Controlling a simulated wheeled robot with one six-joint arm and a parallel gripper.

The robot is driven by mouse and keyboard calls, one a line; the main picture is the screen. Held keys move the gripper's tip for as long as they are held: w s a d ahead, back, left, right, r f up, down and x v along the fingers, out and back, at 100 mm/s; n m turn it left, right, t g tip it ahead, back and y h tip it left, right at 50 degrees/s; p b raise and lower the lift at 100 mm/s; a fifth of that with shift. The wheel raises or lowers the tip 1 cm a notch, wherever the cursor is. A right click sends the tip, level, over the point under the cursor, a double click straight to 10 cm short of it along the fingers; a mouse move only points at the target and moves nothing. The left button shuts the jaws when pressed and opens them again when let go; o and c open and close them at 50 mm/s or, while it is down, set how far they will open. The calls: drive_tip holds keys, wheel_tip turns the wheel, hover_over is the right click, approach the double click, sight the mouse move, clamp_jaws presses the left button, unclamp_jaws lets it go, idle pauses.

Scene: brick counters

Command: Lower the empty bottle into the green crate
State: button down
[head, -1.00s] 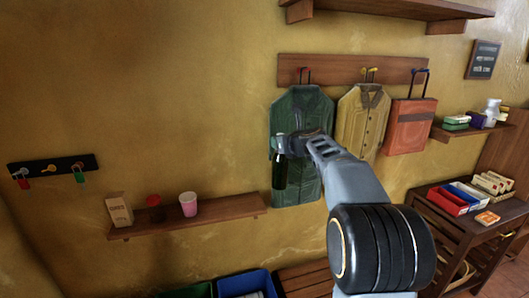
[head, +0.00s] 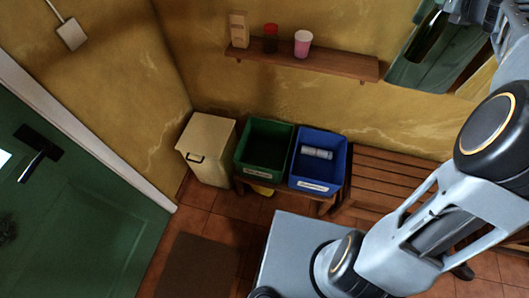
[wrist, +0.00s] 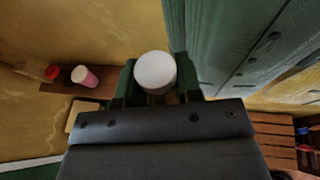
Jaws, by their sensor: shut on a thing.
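The bottle is dark green; its round white top (wrist: 155,72) sits between the two fingers of my gripper (wrist: 156,84) in the wrist view. In the head view the bottle (head: 430,40) hangs at the top right in front of the green jacket, below my gripper (head: 449,16). My gripper is shut on it. The green crate (head: 263,148) stands low by the wall, left of the blue crate, with a pale label on its front. Its inside looks dark and I see nothing in it. The bottle is up and to the right of the crate, well apart from it.
The blue crate (head: 319,160) holds a grey cylinder (head: 317,152). A cream bin (head: 208,150) stands left of the green crate. A wall shelf (head: 330,64) with a carton, a red-topped jar and a pink cup juts out above the crates. A slatted bench (head: 385,182) is at right.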

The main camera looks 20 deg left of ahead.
drive_tip(key=s+a+f+b, duration=0.1)
drive_tip(key=a+f+b, duration=2)
drive_tip(key=a+f, duration=0.4)
drive_tip(key=s+a+f+b, duration=0.2)
drive_tip(key=a+f+b, duration=1.9)
drive_tip(key=f, duration=1.1)
drive_tip(key=shift+a+f+b, duration=0.25)
drive_tip(key=shift+a+b, duration=0.05)
drive_tip(key=shift+a, duration=2.1)
drive_tip(key=shift+w, duration=0.1)
drive_tip(key=shift+w+p, duration=0.3)
drive_tip(key=shift+w, duration=0.05)
drive_tip(key=shift+f, duration=0.1)
